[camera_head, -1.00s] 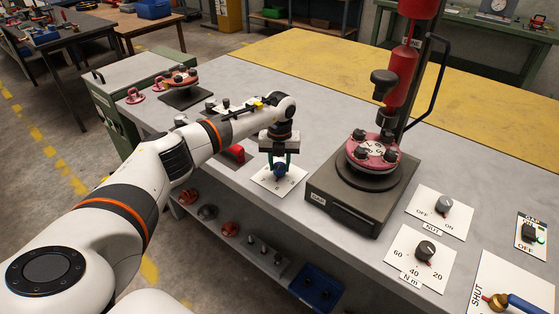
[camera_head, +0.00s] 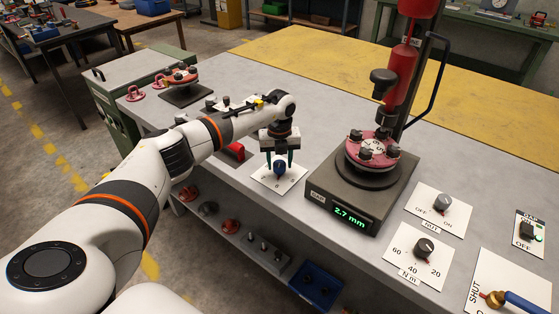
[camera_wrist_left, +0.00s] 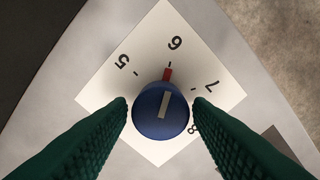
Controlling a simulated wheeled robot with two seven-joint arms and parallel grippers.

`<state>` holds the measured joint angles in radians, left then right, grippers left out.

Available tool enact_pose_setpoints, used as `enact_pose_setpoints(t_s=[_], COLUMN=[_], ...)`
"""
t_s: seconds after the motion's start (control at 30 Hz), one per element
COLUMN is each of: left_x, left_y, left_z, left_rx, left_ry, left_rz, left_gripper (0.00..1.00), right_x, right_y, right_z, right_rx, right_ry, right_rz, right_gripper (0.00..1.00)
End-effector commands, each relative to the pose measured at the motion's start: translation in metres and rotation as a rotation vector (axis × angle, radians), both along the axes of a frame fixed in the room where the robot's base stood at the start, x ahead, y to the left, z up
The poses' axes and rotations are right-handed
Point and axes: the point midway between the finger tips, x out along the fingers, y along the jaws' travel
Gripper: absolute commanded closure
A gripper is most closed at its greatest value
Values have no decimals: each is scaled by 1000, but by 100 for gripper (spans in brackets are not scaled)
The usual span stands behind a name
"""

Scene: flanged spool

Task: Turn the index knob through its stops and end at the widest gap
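The blue index knob (camera_head: 279,169) stands on a white dial card (camera_head: 267,181) near the front edge of the bench. In the left wrist view the knob (camera_wrist_left: 160,112) has a white line on top, and its red pointer (camera_wrist_left: 167,75) is at the 6; 5, 7 and 8 also show. My left gripper (camera_head: 279,165) is over the knob, with one green finger on each side and a narrow gap to each, so it is open. The gap readout (camera_head: 349,217) shows 2.7 mm. The red flanged spool (camera_head: 372,149) sits on the dark gauge base (camera_head: 325,200). My right gripper is out of view.
Right of the gauge are a NUT switch (camera_head: 442,203), a torque knob (camera_head: 424,247), a blue-handled SHUT lever (camera_head: 515,301) and a GAP switch (camera_head: 527,231). A red press column (camera_head: 403,70) rises behind the spool. Bench left of the gauge is partly clear.

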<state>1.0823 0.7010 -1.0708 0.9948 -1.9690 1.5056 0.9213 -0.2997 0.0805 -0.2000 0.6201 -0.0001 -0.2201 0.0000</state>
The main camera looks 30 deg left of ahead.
Motion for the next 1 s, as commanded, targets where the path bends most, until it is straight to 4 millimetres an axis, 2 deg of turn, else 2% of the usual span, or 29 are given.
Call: enact_pose_setpoints(t_s=[0.33, 0.47, 0.8, 1.0], left_x=[0, 0, 0, 0], left_y=[0, 0, 1, 0], left_z=[0, 9, 78, 109], left_rx=[0, 0, 0, 0], left_ry=[1, 0, -4, -1], left_rz=[-1, -1, -1, 0], left_gripper=[43, 43, 43, 43], right_x=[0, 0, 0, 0], right_y=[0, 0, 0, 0], right_z=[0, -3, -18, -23], right_rx=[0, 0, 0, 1], right_ry=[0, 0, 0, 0], right_rz=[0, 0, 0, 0], right_gripper=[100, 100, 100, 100])
